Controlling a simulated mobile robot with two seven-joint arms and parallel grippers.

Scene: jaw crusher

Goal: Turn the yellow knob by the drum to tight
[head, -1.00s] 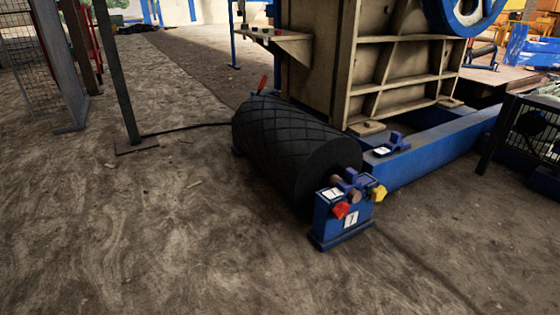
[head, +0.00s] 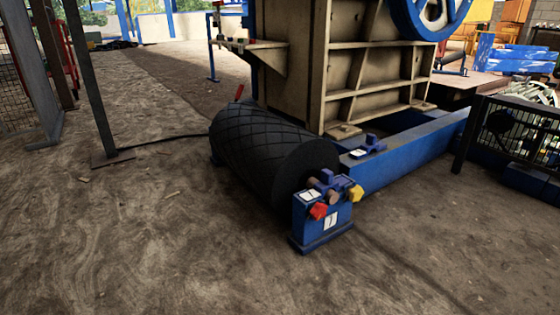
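The yellow knob (head: 355,193) sits on the right side of a blue bearing stand (head: 322,228) at the near end of the black drum (head: 270,145). A red knob (head: 318,211) is on the stand's left front. White labels with dark marks are on the stand; their markings are too small to read. The knob's setting cannot be told from here. Neither of my grippers shows in the head view.
The beige crusher body (head: 365,70) stands behind the drum on a blue beam (head: 415,148). A dark mesh guard (head: 505,130) is at the right. A dark post (head: 88,80) stands at the left. The brown ground in front of the stand is clear.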

